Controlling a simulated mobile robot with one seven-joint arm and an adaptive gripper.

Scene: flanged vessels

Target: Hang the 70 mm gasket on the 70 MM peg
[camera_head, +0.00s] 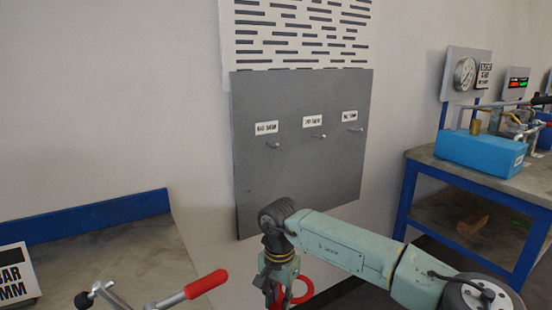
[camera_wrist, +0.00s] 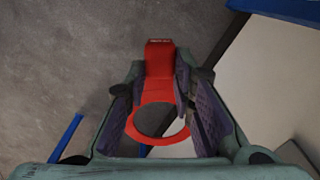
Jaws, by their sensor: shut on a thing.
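My gripper (camera_head: 281,289) hangs low in front of the board and points down. It is shut on a red ring gasket with a tab (camera_wrist: 159,62). In the wrist view the gasket sits between my finger pads (camera_wrist: 160,97), its ring nearest the camera's lower side. In the head view part of the red ring (camera_head: 307,289) shows beside the gripper. A grey board (camera_head: 300,185) on the wall carries a left peg (camera_head: 273,145), a middle peg (camera_head: 319,136) and a right peg (camera_head: 357,130), all bare. A small label sits above each peg; I cannot read them surely.
A bench with a blue edge (camera_head: 90,216) stands at left, with a red-handled tool (camera_head: 206,284) and a sign (camera_head: 14,275) in front. At right, a blue-framed bench (camera_head: 470,178) holds a blue box (camera_head: 480,150) and gauges. Space before the board's pegs is clear.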

